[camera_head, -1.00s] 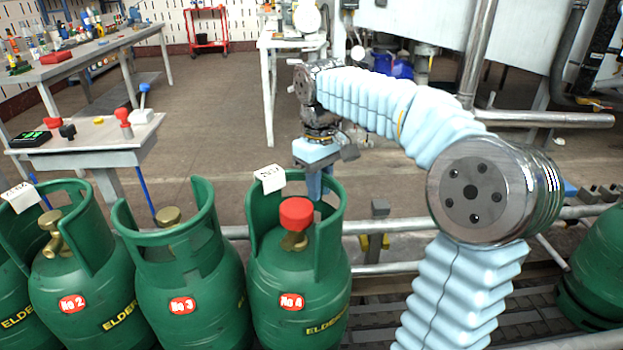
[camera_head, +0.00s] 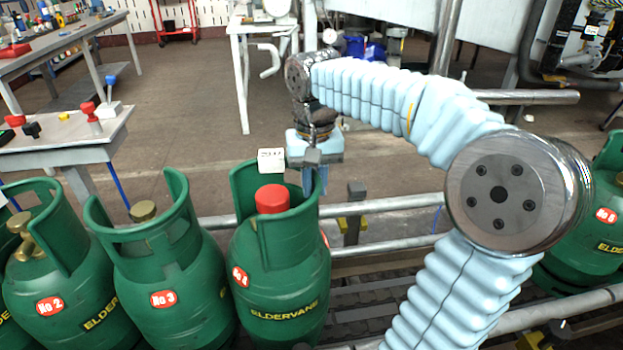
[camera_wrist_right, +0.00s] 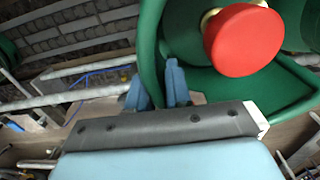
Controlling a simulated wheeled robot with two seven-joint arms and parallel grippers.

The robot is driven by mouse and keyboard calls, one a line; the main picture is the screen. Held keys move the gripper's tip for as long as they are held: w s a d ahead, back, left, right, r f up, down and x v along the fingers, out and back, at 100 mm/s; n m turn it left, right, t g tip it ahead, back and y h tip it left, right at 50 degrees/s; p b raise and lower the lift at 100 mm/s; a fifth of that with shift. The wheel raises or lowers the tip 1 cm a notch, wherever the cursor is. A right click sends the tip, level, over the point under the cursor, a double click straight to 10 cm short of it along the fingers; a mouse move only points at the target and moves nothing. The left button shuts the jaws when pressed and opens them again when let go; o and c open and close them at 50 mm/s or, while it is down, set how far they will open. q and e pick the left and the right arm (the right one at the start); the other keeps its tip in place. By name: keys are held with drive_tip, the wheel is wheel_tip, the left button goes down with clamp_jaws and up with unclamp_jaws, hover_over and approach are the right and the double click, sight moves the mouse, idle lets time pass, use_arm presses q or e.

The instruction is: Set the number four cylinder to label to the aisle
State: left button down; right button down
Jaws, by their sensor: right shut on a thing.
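The right wrist view shows my right fingers (camera_wrist_right: 160,85) at the green collar (camera_wrist_right: 150,48), beside the red cap (camera_wrist_right: 243,40). The label is outside the wrist view. My left gripper is not in view.
The No 3 cylinder (camera_head: 170,275) stands close at left, with the No 2 cylinder (camera_head: 50,270) beyond. The No 5 cylinder (camera_head: 598,240) is at the far right. A rail (camera_head: 390,204) runs behind the conveyor. Open floor lies behind it.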

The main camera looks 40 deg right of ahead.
drive_tip(key=shift+r, duration=0.1)
idle(0.4)
drive_tip(key=c, duration=1.1)
unclamp_jaws()
wheel_tip(320, 180, up, 14)
drive_tip(key=shift+s+f+p, duration=0.1)
drive_tip(key=shift+p, duration=0.8)
